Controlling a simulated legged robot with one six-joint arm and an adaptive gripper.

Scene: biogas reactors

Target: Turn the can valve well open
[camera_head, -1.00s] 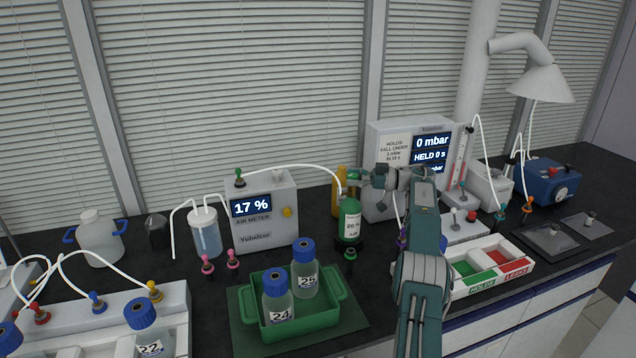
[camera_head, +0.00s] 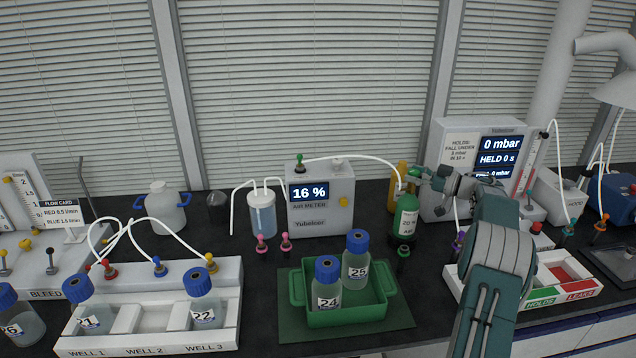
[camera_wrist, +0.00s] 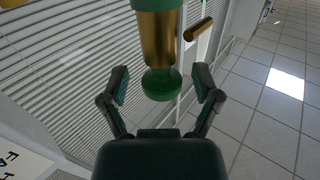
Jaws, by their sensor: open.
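The green gas can (camera_head: 406,220) stands upright on the bench, with a label reading about 20 %. A white tube runs from its top to the air meter (camera_head: 320,198), which reads 16 %. The can's green valve knob (camera_wrist: 162,85) shows in the wrist view at the end of a brass neck (camera_wrist: 160,38). My gripper (camera_wrist: 162,80) is open, with one finger on each side of the knob and a visible gap to both. In the head view my gripper (camera_head: 420,178) is at the can's top and partly hides the valve.
A yellow can (camera_head: 396,190) stands behind the green can. The pressure box (camera_head: 460,165) reading 0 mbar is close behind my arm. A green crate (camera_head: 345,310) holds bottles 24 and 25. A holds/leaks tray (camera_head: 550,277) lies to the right.

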